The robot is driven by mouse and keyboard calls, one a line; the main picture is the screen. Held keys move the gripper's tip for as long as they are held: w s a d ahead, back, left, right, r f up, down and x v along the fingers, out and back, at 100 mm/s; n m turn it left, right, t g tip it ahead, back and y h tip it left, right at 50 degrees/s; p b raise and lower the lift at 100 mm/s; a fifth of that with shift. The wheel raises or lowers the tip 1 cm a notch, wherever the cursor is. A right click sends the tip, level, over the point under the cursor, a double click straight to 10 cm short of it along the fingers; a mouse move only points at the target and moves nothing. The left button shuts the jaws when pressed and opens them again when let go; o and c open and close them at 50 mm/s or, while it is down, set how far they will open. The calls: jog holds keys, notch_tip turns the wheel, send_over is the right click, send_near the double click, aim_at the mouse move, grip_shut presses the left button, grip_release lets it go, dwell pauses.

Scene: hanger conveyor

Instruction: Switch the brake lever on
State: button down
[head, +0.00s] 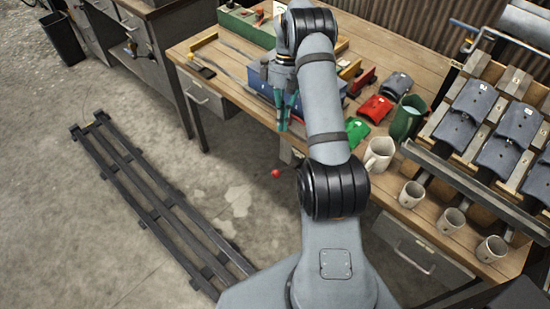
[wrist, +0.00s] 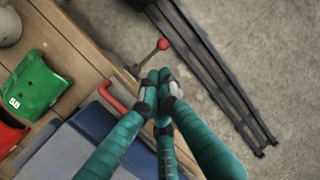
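The brake lever shows in the wrist view as a thin dark rod with a red ball knob (wrist: 163,44), beside the table's front edge. In the head view, its red knob (head: 275,173) stands out against the floor below the edge. My gripper (head: 286,114) hangs near the table's front edge, above and apart from the knob in the picture. In the wrist view, the teal fingers of my gripper (wrist: 160,92) come together at their tips with nothing seen between them. The tips lie just below the knob in that picture. Part of the lever's base is hidden.
A red bent handle (wrist: 112,97) sits at the table edge by a blue box (wrist: 92,124). A black rail (head: 155,207) lies on the floor, left.

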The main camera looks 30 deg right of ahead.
jog(key=p+x, duration=0.1)
jog(key=x, duration=1.3)
jog(key=shift+w+f, duration=0.1)
jog(key=shift+f, duration=0.05)
